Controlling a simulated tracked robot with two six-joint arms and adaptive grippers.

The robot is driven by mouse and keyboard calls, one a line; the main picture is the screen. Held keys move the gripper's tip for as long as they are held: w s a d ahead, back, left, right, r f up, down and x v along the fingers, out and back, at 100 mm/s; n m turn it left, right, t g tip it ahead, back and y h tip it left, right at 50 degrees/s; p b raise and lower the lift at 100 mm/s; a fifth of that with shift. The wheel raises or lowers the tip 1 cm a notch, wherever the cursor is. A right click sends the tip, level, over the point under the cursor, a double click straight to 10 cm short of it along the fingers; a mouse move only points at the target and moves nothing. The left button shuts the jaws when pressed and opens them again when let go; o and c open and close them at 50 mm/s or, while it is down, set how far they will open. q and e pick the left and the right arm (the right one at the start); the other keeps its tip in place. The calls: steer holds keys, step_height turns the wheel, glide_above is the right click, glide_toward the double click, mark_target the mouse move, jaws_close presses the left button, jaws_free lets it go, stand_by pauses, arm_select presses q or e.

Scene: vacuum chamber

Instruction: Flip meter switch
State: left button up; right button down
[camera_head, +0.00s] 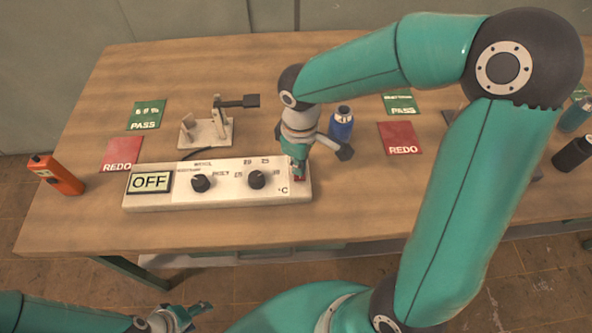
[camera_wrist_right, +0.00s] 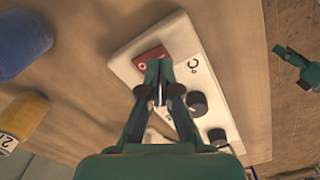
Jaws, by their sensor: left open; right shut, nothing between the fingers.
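The meter (camera_head: 223,196) is a long white box near the table's front edge, with a display (camera_head: 150,182) reading OFF and two black knobs. It also shows in the right wrist view (camera_wrist_right: 181,43). Its red rocker switch (camera_wrist_right: 151,58) is at the right end, partly hidden by my right gripper in the head view. My right gripper (camera_wrist_right: 160,66) is shut and empty, its tips over or at the switch's edge; I cannot tell whether they touch. My left gripper (camera_head: 190,318) is open and empty, low in front of the table, away from the meter.
Behind the meter stand a white fixture (camera_head: 206,131) with a black lever and a blue bottle (camera_head: 341,124). An orange device (camera_head: 57,175) is at the left. Green PASS and red REDO cards lie on both sides. The table front right of the meter is clear.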

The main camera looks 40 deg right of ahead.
steer(key=shift+f+b, duration=1.05)
steer(key=shift+f, duration=0.1)
stand_by(0.4)
steer(key=shift+r, duration=0.1)
steer(key=shift+r+p, duration=2.85)
steer(key=shift+r, duration=0.6)
